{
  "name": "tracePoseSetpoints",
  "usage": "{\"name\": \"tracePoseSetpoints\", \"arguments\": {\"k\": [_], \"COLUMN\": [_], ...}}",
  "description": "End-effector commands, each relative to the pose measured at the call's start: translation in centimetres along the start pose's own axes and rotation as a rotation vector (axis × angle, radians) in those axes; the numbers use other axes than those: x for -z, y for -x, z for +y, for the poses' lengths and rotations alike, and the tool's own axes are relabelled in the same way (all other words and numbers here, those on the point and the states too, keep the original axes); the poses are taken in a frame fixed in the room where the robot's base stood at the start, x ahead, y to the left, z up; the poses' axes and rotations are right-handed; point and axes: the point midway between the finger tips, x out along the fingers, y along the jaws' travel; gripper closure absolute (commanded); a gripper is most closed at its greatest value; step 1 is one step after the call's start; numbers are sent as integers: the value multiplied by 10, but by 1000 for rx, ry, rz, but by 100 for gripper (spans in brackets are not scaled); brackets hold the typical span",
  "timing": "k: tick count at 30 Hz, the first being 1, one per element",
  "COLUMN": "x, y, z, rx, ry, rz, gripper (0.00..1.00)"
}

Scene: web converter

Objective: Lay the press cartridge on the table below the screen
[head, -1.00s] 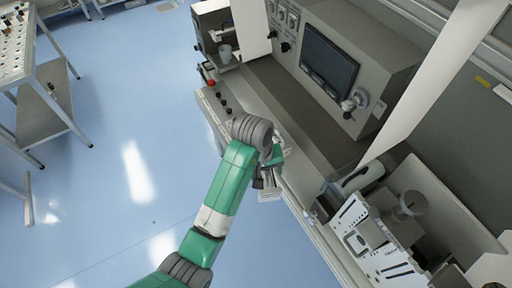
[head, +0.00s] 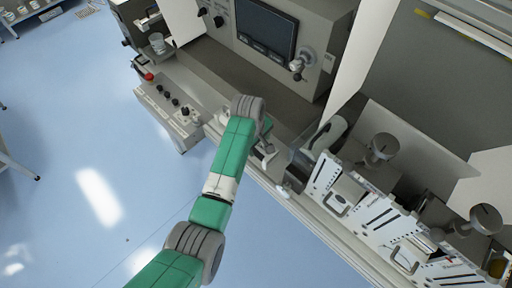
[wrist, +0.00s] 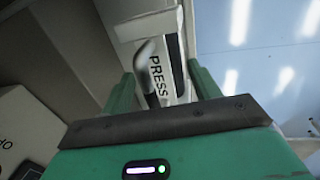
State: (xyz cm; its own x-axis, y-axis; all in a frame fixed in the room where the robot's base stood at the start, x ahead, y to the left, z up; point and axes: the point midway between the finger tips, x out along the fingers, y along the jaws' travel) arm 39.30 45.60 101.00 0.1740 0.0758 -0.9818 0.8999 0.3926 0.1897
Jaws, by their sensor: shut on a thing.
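The press cartridge (wrist: 155,65), a pale piece with a dark part and the word PRESS, shows in the wrist view between the two green fingers of my gripper (wrist: 162,76). My gripper is shut on it. In the head view my arm covers most of the gripper and the cartridge, near the front edge of the machine. The dark screen (head: 265,28) is on the grey machine housing. The grey table (head: 282,98) below it is a long flat surface, and its part beside my arm looks bare.
A control panel with a red button (head: 149,77) and dark knobs is left of my arm. White slotted panels (head: 335,195) and grey funnels (head: 381,148) stand to the right. A pale upright panel (head: 362,60) rises right of the screen. Blue floor is open at left.

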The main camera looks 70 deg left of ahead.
Motion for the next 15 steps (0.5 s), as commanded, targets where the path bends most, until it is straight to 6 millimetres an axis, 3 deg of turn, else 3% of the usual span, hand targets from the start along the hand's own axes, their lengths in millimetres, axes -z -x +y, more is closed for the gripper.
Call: {"name": "tracePoseSetpoints", "arguments": {"k": [5, 11, 15], "x": [0, 0, 0], "y": [-5, -35, -39], "z": [0, -7, -7], "rx": [-2, 0, -3], "ry": [-1, 0, -1], "rz": [1, 0, 1], "gripper": [76, 76, 76]}}
